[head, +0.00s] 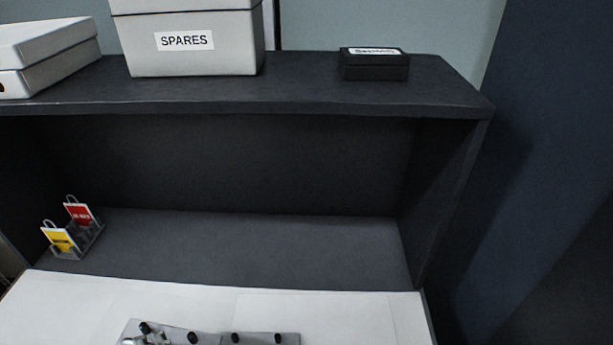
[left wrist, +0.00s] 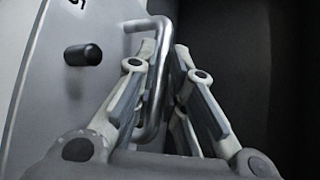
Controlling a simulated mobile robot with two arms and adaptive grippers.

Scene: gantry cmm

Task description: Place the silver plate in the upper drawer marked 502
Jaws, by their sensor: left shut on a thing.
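In the left wrist view, my left gripper (left wrist: 160,75) is shut on a bent metal bar handle (left wrist: 135,25). The handle stands beside a silver plate (left wrist: 50,110) with a black peg (left wrist: 83,54) and a partly cut-off dark marking at its top edge. In the head view, silver plate surfaces (head: 213,339) with several black pegs show at the bottom edge, mostly cut off. I cannot tell which of them is the one in the wrist view. No drawer marked 502 can be made out. My right gripper is in neither view.
A dark shelf unit (head: 300,88) stands behind a white worktop (head: 350,312). On top are a SPARES box (head: 190,55), a white box (head: 50,65) and a small black box (head: 375,70). A holder with red and yellow tags (head: 75,240) sits at left. The shelf's middle is clear.

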